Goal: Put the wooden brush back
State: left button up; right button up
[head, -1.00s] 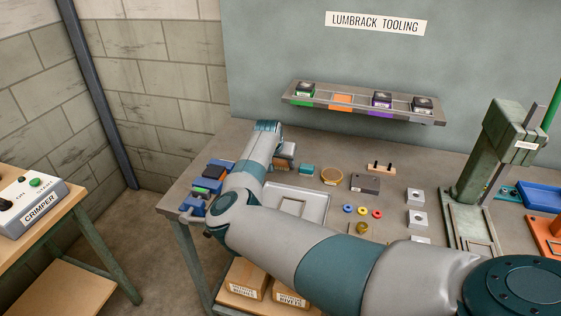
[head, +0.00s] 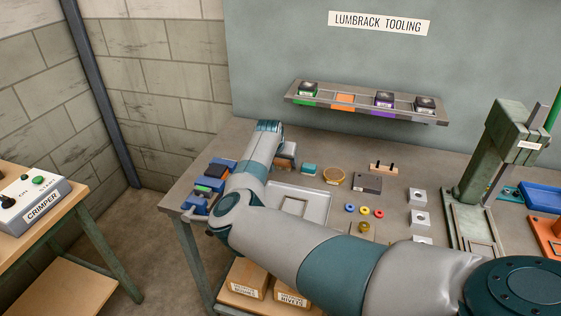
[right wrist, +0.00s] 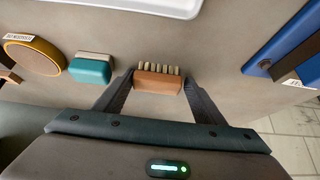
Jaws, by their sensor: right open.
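The wooden brush (right wrist: 158,82) has a brown block and a row of pale bristles. In the right wrist view it lies on the bench between the two fingers of my right gripper (right wrist: 157,84), which is open. The fingers stand at the two ends of the brush; I cannot tell whether either touches it. In the head view the brush (head: 288,161) shows only partly, beside my right arm's wrist, which hides most of the gripper. My left gripper is in neither current view.
A teal-and-tan block (right wrist: 91,68) and a round yellow-rimmed dish (right wrist: 35,56) lie close beside the brush. Blue bins (head: 196,203) stand at the bench's left end. A white tray (head: 317,208) lies nearby. A shelf (head: 364,105) hangs on the back panel.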

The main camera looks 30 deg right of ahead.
pick_arm(q)
jog(key=shift+f, duration=0.1)
pick_arm(e)
jog(key=shift+s+d+f, duration=0.1)
jog(key=shift+s+f, duration=0.3)
jog(key=shift+f, duration=0.15)
jog(key=shift+r, duration=0.15)
jog(key=shift+s+r+b, duration=0.15)
jog(key=shift+r+b, duration=0.1)
jog(key=shift+b, duration=0.05)
pick_arm(q)
jog(key=w+d+f+t+b, duration=0.1)
jog(key=w+f+b, duration=0.2)
jog(key=f+b, duration=0.2)
jog(key=shift+w+f+b, duration=0.15)
jog(key=shift+w+b, duration=0.1)
jog(key=shift+b, duration=0.1)
pick_arm(e)
jog(key=v, duration=1.7)
jog(key=shift+w+r, duration=0.25)
jog(key=shift+r, duration=0.05)
pick_arm(q)
jog(key=shift+s+d, duration=0.1)
